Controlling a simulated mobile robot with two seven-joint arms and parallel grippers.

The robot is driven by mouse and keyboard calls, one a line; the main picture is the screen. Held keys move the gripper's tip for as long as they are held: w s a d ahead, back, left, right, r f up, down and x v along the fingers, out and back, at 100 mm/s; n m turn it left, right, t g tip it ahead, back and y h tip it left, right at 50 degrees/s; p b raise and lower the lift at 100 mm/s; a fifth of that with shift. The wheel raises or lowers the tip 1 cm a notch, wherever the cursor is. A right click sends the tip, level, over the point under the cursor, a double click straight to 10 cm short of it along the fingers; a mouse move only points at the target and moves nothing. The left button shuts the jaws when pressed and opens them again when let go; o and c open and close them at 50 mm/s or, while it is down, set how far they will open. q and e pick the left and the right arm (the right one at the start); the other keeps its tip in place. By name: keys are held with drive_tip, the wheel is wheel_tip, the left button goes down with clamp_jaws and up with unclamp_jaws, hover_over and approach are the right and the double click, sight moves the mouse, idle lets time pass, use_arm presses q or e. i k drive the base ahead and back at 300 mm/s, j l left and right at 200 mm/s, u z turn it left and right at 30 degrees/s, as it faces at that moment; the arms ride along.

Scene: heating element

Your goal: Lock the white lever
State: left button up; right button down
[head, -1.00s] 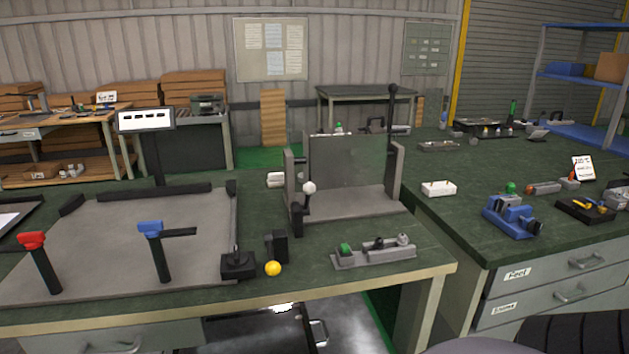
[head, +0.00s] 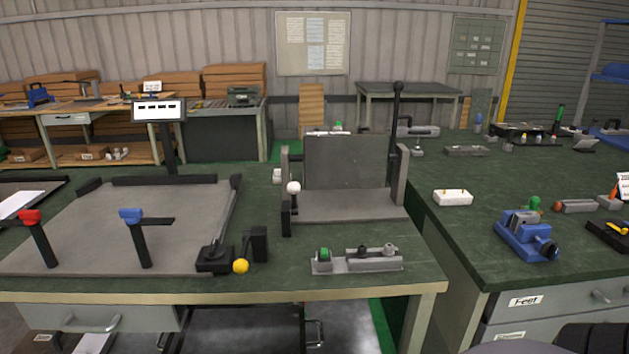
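The white lever (head: 293,188) has a round white knob on a short dark stem. It stands at the front left corner of a grey metal fixture (head: 345,205) with an upright plate, on the green-topped workbench. The lever looks roughly upright; I cannot tell its lock state. Neither of my grippers shows in the head view.
Left of the fixture is a grey plate (head: 120,230) with a red-handled lever (head: 35,235) and a blue-handled lever (head: 140,235). A yellow knob (head: 241,266) and a small grey block fixture (head: 358,260) sit near the bench's front edge. A second bench (head: 480,220) stands right.

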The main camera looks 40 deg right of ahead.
sight(294, 187)
drive_tip(key=k+l, duration=0.15)
drive_tip(key=l, duration=0.2)
drive_tip(key=k+l, duration=0.2)
drive_tip(key=l, duration=0.15)
drive_tip(key=k+l, duration=0.15)
drive_tip(key=l, duration=0.15)
